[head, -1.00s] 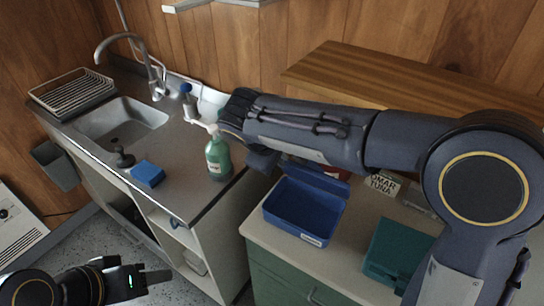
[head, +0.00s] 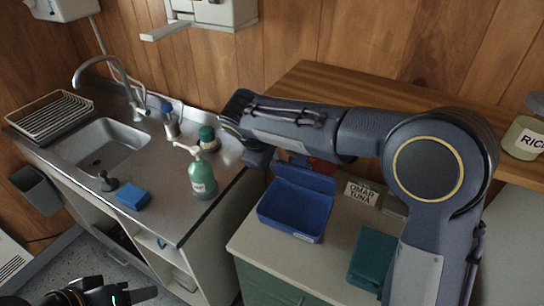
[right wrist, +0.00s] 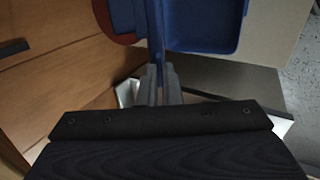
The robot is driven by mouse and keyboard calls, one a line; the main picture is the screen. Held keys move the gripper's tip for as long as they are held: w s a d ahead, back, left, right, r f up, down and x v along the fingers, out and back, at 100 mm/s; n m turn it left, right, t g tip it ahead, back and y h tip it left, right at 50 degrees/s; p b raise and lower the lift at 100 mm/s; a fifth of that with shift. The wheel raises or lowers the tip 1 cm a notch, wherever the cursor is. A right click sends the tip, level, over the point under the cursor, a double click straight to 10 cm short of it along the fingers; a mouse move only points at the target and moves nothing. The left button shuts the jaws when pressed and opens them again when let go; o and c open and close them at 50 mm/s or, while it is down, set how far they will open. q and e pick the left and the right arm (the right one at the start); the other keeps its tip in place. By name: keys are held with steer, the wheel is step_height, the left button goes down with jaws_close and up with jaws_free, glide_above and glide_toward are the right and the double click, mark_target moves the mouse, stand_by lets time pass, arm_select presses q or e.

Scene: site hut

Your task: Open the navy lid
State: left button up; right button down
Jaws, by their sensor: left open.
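The blue box (head: 293,215) sits on the pale counter, with its inside showing. Its navy lid (head: 305,178) stands raised at the box's back edge, roughly upright. My right gripper (head: 262,160) is at the lid's left upper end. In the right wrist view, its fingers (right wrist: 159,88) lie close on both sides of the lid's thin edge (right wrist: 155,35) and appear shut on it. The box also shows in that view (right wrist: 205,25). My left gripper (head: 146,294) is open and empty at the lower left, over the floor, away from the box.
A teal box (head: 371,258) and a tuna sign (head: 361,193) are right of the blue box. A red item (head: 322,165) is behind the lid. A green soap bottle (head: 202,177) and blue sponge (head: 133,197) stand by the sink (head: 105,145).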

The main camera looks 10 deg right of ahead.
stand_by(0.8)
steer(key=c, duration=1.6)
jaws_free()
steer(key=v, duration=0.8)
steer(key=shift+b, duration=0.35)
steer(key=shift+f, duration=0.1)
